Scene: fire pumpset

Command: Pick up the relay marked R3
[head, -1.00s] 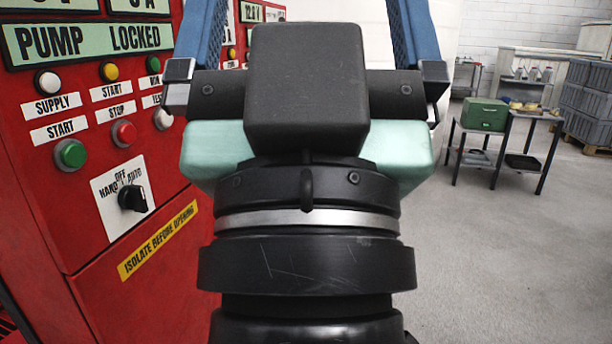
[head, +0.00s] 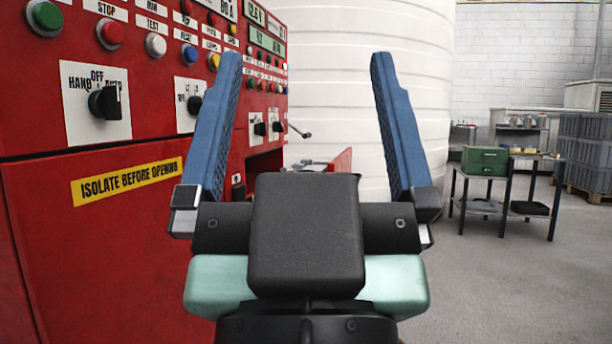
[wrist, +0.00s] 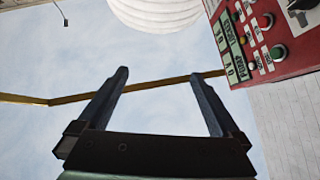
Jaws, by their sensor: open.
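My gripper (head: 303,80) is in the middle of the head view, with its two blue fingers spread wide and nothing between them. It also shows open and empty in the wrist view (wrist: 165,92), against a bright background. No relay marked R3 can be made out in either view. The red control panel (head: 120,215) stands to the left of my gripper, with an open part low at its far end. What lies inside that opening is too small to tell.
A large white ribbed tank (head: 330,110) stands behind the panel. A green box (head: 484,160) sits on a dark table at the right, with grey crates (head: 590,150) beyond. The grey floor (head: 500,290) at the right is clear.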

